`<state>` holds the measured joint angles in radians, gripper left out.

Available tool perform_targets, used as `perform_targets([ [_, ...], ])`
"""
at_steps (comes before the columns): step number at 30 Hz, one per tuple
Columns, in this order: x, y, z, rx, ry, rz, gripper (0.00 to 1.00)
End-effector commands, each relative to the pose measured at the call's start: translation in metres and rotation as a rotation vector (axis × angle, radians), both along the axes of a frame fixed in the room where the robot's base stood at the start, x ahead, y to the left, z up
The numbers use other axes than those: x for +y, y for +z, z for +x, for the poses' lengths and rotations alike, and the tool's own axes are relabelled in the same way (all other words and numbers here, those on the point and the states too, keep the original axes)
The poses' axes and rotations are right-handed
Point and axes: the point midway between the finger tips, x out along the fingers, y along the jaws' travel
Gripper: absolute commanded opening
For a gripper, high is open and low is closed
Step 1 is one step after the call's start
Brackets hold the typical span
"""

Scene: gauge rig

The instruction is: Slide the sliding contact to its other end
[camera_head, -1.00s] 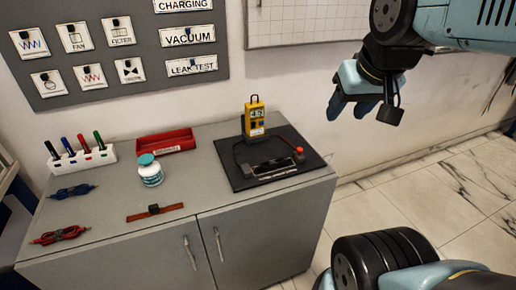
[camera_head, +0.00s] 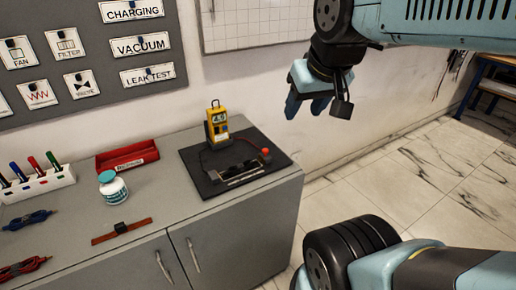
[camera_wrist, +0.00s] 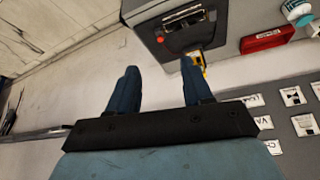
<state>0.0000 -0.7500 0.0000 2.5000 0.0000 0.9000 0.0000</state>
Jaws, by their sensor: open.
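A dark slide-wire device (camera_head: 240,173) lies on a black mat (camera_head: 205,188) at the right end of the grey cabinet. The device (camera_wrist: 183,14) and the red knob (camera_wrist: 160,40) also show at the top of the wrist view. My gripper (camera_head: 306,106) is open and empty, up in the air to the right of the cabinet and well apart from the device. Its two blue fingers (camera_wrist: 159,68) are spread in the wrist view.
A yellow meter (camera_head: 217,127) stands behind the device, with a wire near it. A red tray (camera_head: 127,158), a white jar (camera_head: 113,188) and a brown strip with a black piece (camera_head: 122,230) are farther left on the cabinet.

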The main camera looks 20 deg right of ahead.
Motion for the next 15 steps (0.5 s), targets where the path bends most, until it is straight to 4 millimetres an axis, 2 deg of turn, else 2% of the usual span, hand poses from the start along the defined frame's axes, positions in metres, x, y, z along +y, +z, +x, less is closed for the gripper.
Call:
perform_targets([
  [5,0.0,0.0,0.001,0.002,0.003,-0.003,0.5],
  [8,0.0,0.001,0.009,0.017,0.021,-0.022,0.5],
  [11,0.001,-0.001,0.024,0.048,0.064,-0.06,0.5],
  [15,0.001,-0.005,0.053,0.105,0.152,-0.125,0.5],
])
